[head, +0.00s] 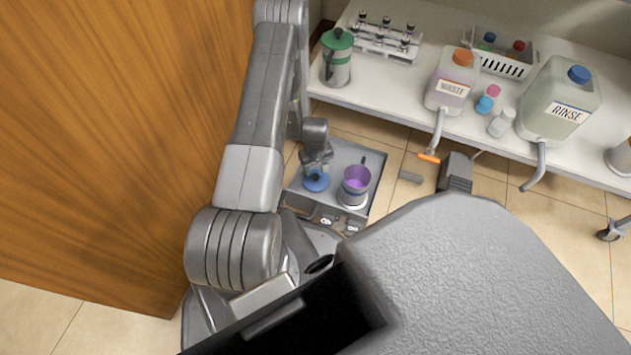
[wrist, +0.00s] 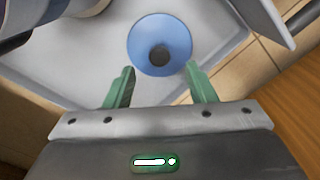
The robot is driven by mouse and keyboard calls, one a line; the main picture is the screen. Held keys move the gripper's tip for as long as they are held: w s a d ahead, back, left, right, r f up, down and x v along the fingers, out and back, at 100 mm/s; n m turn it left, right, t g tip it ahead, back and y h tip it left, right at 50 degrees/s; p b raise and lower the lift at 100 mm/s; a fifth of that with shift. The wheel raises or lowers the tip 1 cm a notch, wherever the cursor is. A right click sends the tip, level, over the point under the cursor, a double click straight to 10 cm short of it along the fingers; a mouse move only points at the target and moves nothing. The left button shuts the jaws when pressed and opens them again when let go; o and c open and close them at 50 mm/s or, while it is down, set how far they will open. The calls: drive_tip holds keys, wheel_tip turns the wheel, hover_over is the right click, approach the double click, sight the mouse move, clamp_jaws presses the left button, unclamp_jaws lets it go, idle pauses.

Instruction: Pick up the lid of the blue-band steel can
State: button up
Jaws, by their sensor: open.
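A round blue lid (wrist: 143,40) with a dark round knob shows in the wrist view, over a pale grey surface. In the head view the blue lid (head: 316,183) is on the left part of the small grey deck, partly covered by my gripper (head: 317,160). I cannot tell whether a can stands under it. My gripper (wrist: 159,74) is open, its green fingertips apart at the near edge of the lid, left and right of it. Nothing is between the fingers. A steel can with a purple band (head: 355,186) stands just right of the lid.
The grey deck (head: 343,152) has raised edges. A wooden panel (head: 110,130) stands close on the left. The white bench (head: 395,97) behind holds a green-lidded can (head: 337,58), a waste jug (head: 453,82), a rinse jug (head: 560,100), small bottles and a white basket (head: 500,60).

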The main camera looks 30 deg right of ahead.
sight(316, 176)
wheel_tip(316, 176, down, 7)
drive_tip(key=b, duration=0.2)
drive_tip(key=shift+w+r+b, duration=0.1)
drive_tip(key=shift+r+b, duration=0.05)
drive_tip(key=shift+b, duration=0.15)
drive_tip(key=shift+d, duration=0.1)
drive_tip(key=shift+r, duration=0.1)
drive_tip(key=c, duration=1)
